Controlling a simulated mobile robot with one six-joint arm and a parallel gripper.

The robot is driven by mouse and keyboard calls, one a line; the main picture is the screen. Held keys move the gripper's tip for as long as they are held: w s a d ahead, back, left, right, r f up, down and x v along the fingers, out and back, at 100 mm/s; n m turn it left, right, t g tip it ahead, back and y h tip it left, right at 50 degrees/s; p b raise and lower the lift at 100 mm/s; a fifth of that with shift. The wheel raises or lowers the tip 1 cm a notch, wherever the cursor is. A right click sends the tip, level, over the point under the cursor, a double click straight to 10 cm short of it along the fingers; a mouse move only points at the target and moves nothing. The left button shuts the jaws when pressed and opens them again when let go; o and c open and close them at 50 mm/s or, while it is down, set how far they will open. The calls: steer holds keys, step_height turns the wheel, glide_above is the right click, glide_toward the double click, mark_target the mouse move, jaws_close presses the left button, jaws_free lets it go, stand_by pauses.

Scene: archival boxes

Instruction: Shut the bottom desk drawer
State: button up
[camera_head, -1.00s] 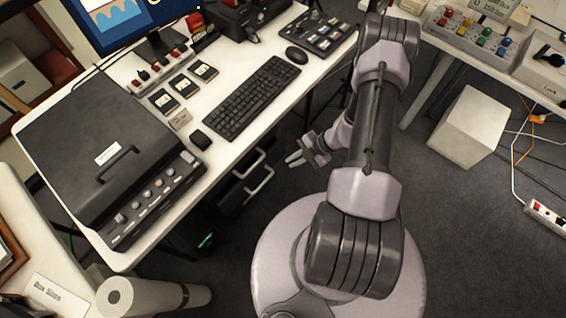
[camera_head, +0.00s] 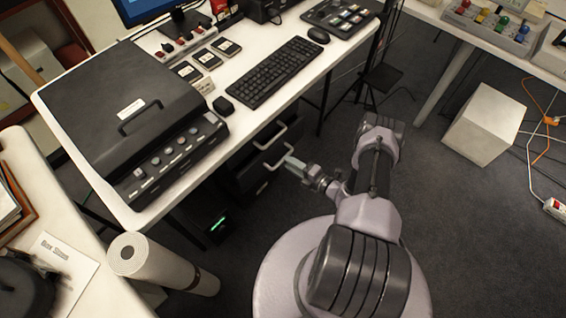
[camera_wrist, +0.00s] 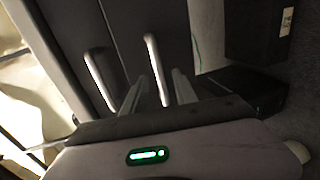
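The dark drawer unit (camera_head: 240,182) stands under the white desk, with two pale bar handles. The bottom drawer's handle (camera_head: 280,158) is the lower one in the head view. The upper handle (camera_head: 270,138) is just above it. How far the bottom drawer stands out is hard to tell in the dark. My gripper (camera_head: 291,165) is at the bottom handle, pointing at the drawer fronts. In the wrist view my gripper's fingers (camera_wrist: 163,86) are apart, with the bottom handle (camera_wrist: 154,62) seen between them; contact is unclear. The upper handle (camera_wrist: 98,78) lies to the left there.
The white desk (camera_head: 262,116) overhangs the drawers and carries a scanner (camera_head: 125,110) and keyboard (camera_head: 275,72). A dark device with a green light (camera_head: 215,224) stands beneath it. A rolled sheet (camera_head: 160,265) is lower left; a white box (camera_head: 484,124) is right.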

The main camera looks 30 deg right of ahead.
steer(key=b+x, duration=0.1)
steer(key=x, duration=0.3)
steer(key=shift+c, duration=0.2)
jaws_close()
stand_by(1.2)
